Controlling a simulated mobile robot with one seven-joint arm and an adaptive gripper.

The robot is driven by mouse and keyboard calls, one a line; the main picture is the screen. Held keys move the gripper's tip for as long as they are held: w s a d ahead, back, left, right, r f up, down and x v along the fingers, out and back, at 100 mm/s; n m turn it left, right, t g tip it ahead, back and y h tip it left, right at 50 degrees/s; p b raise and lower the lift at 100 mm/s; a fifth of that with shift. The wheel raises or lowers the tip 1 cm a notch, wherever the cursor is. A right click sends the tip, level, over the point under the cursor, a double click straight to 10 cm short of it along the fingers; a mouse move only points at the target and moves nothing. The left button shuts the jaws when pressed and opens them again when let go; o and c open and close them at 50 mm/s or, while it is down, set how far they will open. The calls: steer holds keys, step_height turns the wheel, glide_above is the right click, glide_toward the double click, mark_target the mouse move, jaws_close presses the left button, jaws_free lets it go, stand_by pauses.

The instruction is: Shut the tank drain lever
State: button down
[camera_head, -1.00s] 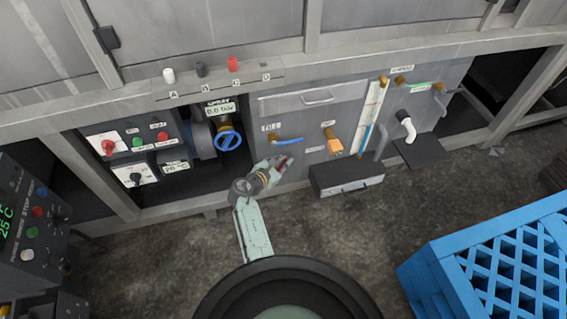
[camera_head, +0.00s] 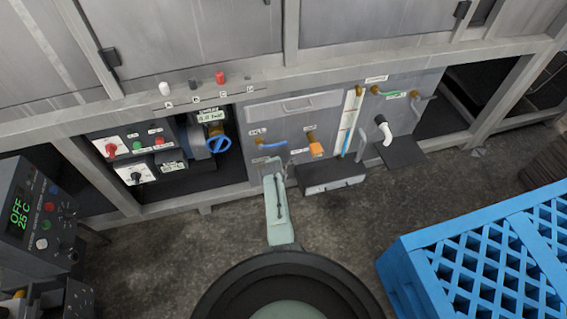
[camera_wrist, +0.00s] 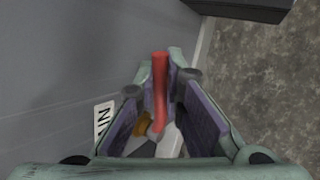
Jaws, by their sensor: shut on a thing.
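The tank drain lever (camera_wrist: 160,75), with a red handle, lies between my gripper's fingers (camera_wrist: 161,86) in the wrist view. My gripper is shut on the red handle, whose end sticks out past the fingertips. A brass-coloured fitting (camera_wrist: 142,123) and a white label (camera_wrist: 103,117) with partly visible letters show beside it. In the head view my arm covers the drain lever and the gripper, low on the grey panel (camera_head: 290,108). The valve's exact angle cannot be told.
A blue crate (camera_head: 480,255) stands at right. A control box (camera_head: 35,215) stands at left.

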steer(key=shift+w+d+f+m+y+b, duration=0.1)
steer(key=shift+d+f+m+y+b, duration=0.25)
steer(key=shift+f+y, duration=0.25)
steer(key=shift+a+f+m+g+y+b, duration=0.2)
steer(key=shift+f+g+y+b, duration=0.35)
steer(key=shift+y+b, duration=0.45)
steer(key=c, duration=1.7)
jaws_free()
steer(key=shift+o, duration=0.2)
steer(key=shift+r, duration=0.1)
steer(key=v, duration=1.2)
